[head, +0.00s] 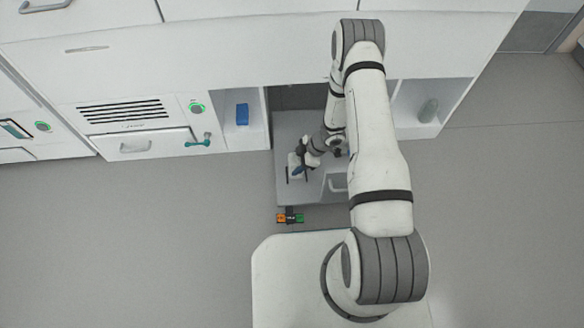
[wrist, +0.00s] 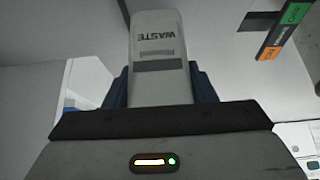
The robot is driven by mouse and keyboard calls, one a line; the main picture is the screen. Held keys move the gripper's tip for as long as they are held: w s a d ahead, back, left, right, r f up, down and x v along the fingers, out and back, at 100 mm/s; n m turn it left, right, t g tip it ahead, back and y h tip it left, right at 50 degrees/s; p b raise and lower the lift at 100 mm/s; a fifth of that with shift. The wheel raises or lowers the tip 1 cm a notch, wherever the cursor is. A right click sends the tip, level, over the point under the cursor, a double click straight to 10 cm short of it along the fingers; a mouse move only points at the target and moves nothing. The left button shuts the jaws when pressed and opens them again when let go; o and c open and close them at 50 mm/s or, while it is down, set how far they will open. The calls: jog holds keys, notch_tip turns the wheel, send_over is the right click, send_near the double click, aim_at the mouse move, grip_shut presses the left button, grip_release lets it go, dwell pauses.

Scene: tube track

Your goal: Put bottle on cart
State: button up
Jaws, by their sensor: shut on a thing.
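A pale grey-white bottle marked "WASTE" (wrist: 158,60) fills the middle of the wrist view, its lettering upside down. My gripper (wrist: 160,88) is shut on it, with dark blue fingers on both sides. In the head view my gripper (head: 304,160) is over the grey top of a low unit, apparently the cart (head: 290,130), in the gap under the counter. The bottle shows there as a small pale shape (head: 294,161). I cannot tell whether its bottom touches the top. My arm hides the cart's right part.
An orange and green label bar (head: 290,217) sits at the cart's front. Cabinet walls flank the gap. The floor at left is clear.

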notch_tip(320, 180, down, 2)
jog(key=shift+f, duration=0.1)
jog(key=o, duration=1)
jog(key=shift+c, duration=0.2)
